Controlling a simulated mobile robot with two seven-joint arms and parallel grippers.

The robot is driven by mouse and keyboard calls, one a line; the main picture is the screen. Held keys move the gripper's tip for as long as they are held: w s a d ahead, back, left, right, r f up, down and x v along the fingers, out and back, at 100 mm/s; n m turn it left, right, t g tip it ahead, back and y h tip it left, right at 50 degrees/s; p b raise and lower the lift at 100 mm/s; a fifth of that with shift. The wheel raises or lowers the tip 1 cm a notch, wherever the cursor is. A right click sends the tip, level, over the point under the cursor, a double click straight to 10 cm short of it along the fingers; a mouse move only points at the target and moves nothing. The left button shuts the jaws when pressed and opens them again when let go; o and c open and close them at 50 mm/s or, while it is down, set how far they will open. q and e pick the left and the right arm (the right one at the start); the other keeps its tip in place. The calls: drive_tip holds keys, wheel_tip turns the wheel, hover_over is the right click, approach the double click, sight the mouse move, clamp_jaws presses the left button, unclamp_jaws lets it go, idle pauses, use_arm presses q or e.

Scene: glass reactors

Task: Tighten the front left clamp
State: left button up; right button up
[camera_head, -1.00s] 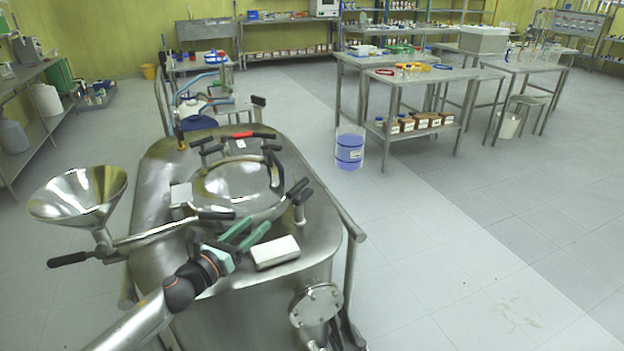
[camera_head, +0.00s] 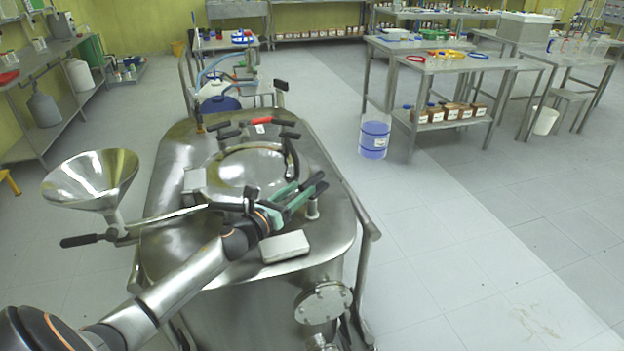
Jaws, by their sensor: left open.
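The steel reactor's round lid (camera_head: 250,168) has black-handled clamps around its rim. A black clamp handle (camera_head: 228,203) at the lid's front left points sideways and is partly hidden by my arm. My left gripper (camera_head: 303,188) has green fingers and is open with nothing held. It reaches past that handle, over the lid's front right edge. Its fingertips overlap the black handle of the front right clamp (camera_head: 313,208) in the picture; I cannot tell whether they touch. My right gripper is not in view.
A steel funnel (camera_head: 92,180) with a black-handled valve (camera_head: 82,240) stands at the reactor's left. A pale box (camera_head: 285,246) lies on the reactor top below the gripper. A blue-filled container (camera_head: 374,138) stands on the floor.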

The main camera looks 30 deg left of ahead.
sight(312, 177)
use_arm(q)
drive_tip(key=shift+w+d, duration=0.2)
drive_tip(key=shift+w, duration=2.65)
clamp_jaws()
